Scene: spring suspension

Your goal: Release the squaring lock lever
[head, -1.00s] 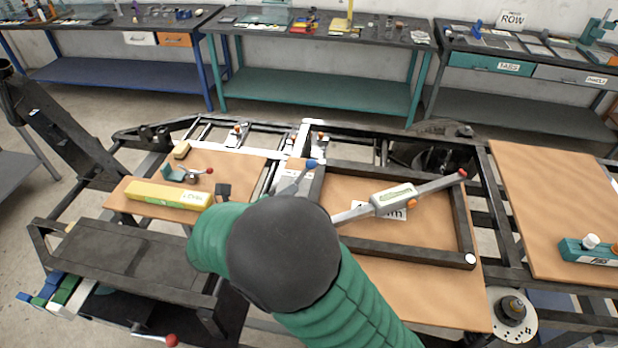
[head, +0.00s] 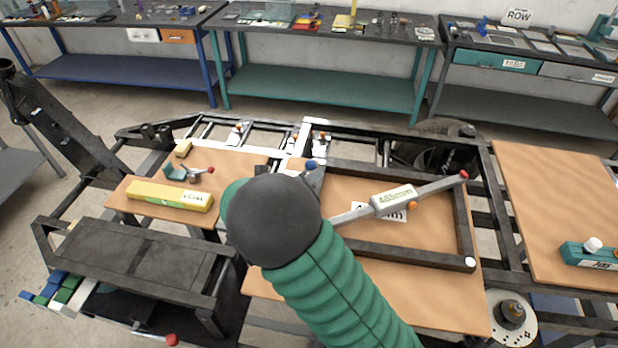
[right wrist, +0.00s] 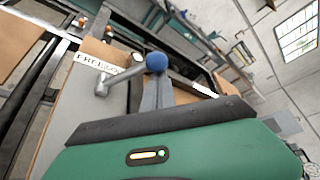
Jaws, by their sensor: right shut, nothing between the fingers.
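In the right wrist view the blue knob (right wrist: 157,62) tops a grey lever arm (right wrist: 128,74) rising from a pivot on a grey plate. My right gripper (right wrist: 157,92) is shut and empty, its grey fingers close beside and below the knob. I cannot tell whether they touch it. In the head view my green arm and its dark rounded joint hide most of the gripper and the lever's base. My left gripper is out of view.
A dark rectangular frame (head: 400,251) lies on a wooden board, with a grey measuring bar (head: 393,200) across it. A yellow level (head: 168,196) lies on the left board. A teal tool (head: 590,256) sits on the right board. Workbenches stand behind.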

